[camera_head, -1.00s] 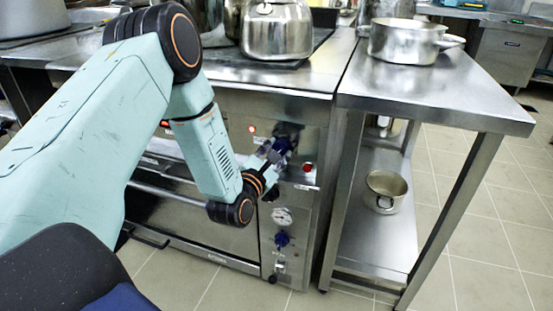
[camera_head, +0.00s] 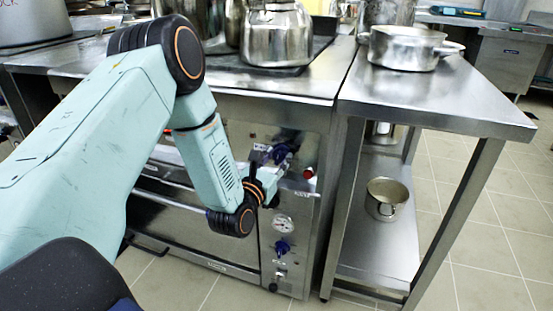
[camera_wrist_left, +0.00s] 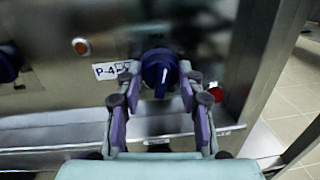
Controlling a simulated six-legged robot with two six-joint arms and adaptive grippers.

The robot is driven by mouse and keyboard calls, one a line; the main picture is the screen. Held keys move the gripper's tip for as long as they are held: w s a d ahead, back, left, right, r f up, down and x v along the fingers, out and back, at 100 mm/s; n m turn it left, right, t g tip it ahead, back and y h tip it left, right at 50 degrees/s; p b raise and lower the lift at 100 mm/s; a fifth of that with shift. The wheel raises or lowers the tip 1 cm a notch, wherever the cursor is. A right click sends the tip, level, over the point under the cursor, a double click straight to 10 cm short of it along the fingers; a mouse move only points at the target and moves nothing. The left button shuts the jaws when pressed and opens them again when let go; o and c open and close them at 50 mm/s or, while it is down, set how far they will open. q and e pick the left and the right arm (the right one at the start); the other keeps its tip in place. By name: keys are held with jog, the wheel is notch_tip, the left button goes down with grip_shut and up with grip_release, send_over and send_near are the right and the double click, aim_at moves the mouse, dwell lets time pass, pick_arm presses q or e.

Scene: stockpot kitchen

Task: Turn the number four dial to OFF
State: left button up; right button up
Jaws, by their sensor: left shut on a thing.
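The number four dial (camera_wrist_left: 158,70) is a dark blue round knob with a white pointer line standing nearly upright, beside a "P-4" label (camera_wrist_left: 106,70). In the head view the dial (camera_head: 283,152) is on the stove's front panel, partly hidden by my gripper. My left gripper (camera_wrist_left: 160,80) is shut on the dial, one finger on each side of it. In the head view my left gripper (camera_head: 268,157) reaches the panel from the left. The OFF mark cannot be read. My right gripper is in neither view.
A red button (camera_wrist_left: 216,94) is close to the right finger. An orange lamp (camera_wrist_left: 81,46) sits above the label. Below are a gauge (camera_head: 283,224) and another blue dial (camera_head: 283,247). A steel table (camera_head: 440,95) with a pot (camera_head: 402,50) stands right of the stove.

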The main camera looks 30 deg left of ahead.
pick_arm(q)
jog(key=shift+r, duration=0.1)
jog(key=o, duration=1.2)
jog(key=s, duration=0.4)
jog(key=s+d, duration=0.1)
jog(key=s, duration=0.3)
jog(key=s+d, duration=0.1)
jog(key=s, duration=0.2)
jog(key=shift+s+f, duration=0.25)
jog(key=shift+s, duration=0.15)
